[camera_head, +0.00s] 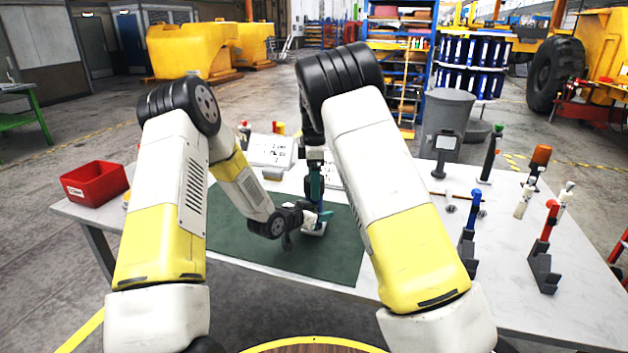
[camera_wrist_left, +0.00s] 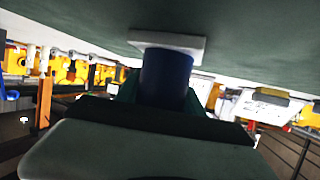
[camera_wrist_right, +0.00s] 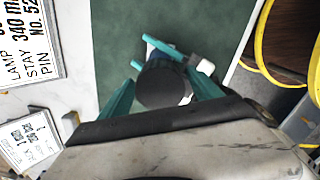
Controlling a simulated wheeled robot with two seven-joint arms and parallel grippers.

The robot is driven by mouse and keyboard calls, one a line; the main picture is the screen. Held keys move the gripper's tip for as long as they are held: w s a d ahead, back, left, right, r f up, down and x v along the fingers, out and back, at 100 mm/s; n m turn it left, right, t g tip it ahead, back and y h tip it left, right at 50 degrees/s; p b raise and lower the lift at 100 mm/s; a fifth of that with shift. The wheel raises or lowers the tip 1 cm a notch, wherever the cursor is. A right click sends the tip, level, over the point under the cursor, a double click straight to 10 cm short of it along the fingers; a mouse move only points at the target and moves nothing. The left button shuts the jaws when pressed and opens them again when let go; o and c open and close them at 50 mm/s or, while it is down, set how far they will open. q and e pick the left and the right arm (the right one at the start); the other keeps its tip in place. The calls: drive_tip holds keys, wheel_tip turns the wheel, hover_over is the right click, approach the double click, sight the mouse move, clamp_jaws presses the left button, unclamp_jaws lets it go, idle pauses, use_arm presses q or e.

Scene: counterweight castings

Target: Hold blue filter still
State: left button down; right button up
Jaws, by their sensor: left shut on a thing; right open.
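The blue filter (camera_wrist_left: 165,78) is a dark blue cylinder on a white square base (camera_wrist_left: 168,42), upright on the green mat (camera_head: 345,250). My left gripper (camera_head: 315,215) is shut on its blue body, low down near the base, coming from the side. My right gripper (camera_head: 315,186) is above it, pointing down. In the right wrist view its teal fingers are open on either side of a dark round top (camera_wrist_right: 163,90). I cannot tell whether they touch it. My arms hide part of the filter in the head view.
A red bin (camera_head: 95,185) stands at the table's left. Label cards (camera_head: 270,150) stand behind the mat. On the right are several tools in stands, including a blue-handled one (camera_head: 468,235) and a red-handled one (camera_head: 547,245). A grey bin (camera_head: 455,115) stands behind the table.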

drive_tip(key=c, duration=1.5)
drive_tip(key=shift+o, duration=0.2)
drive_tip(key=m, duration=0.5)
drive_tip(key=shift+m, duration=0.4)
drive_tip(key=m, duration=1.2)
drive_tip(key=shift+m, duration=0.4)
drive_tip(key=m, duration=0.4)
drive_tip(key=shift+m, duration=0.3)
drive_tip(key=m, duration=0.4)
drive_tip(key=o, duration=1.5)
